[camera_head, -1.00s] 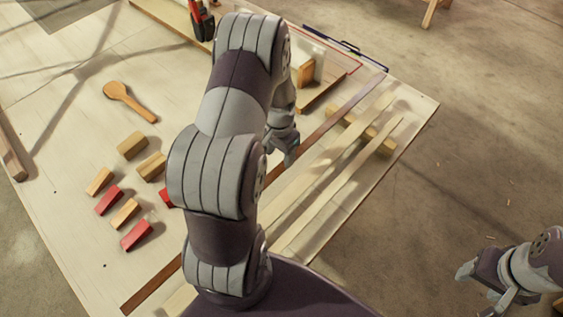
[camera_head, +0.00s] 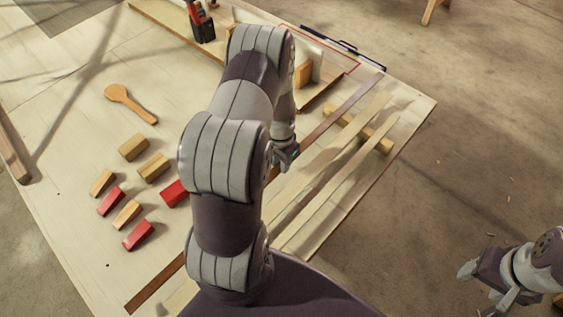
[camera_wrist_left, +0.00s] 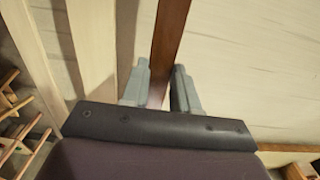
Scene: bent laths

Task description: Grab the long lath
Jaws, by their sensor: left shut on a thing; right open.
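The dark brown long lath (camera_head: 155,283) lies diagonally on the table, from the front left edge toward the far right corner. My arm hides its middle part. My left gripper (camera_head: 285,158) is down at this lath. In the left wrist view the brown lath (camera_wrist_left: 169,35) runs between the two grey fingers of my left gripper (camera_wrist_left: 160,88), which is shut on it. My right gripper (camera_head: 482,284) is open and empty, off the table at the lower right.
Pale laths (camera_head: 335,178) lie beside the brown one to the right, with a wooden block (camera_head: 377,141) by them. Several wooden and red blocks (camera_head: 138,235) and a wooden spoon (camera_head: 128,101) lie left of my arm. A tool holder (camera_head: 202,27) stands at the back.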

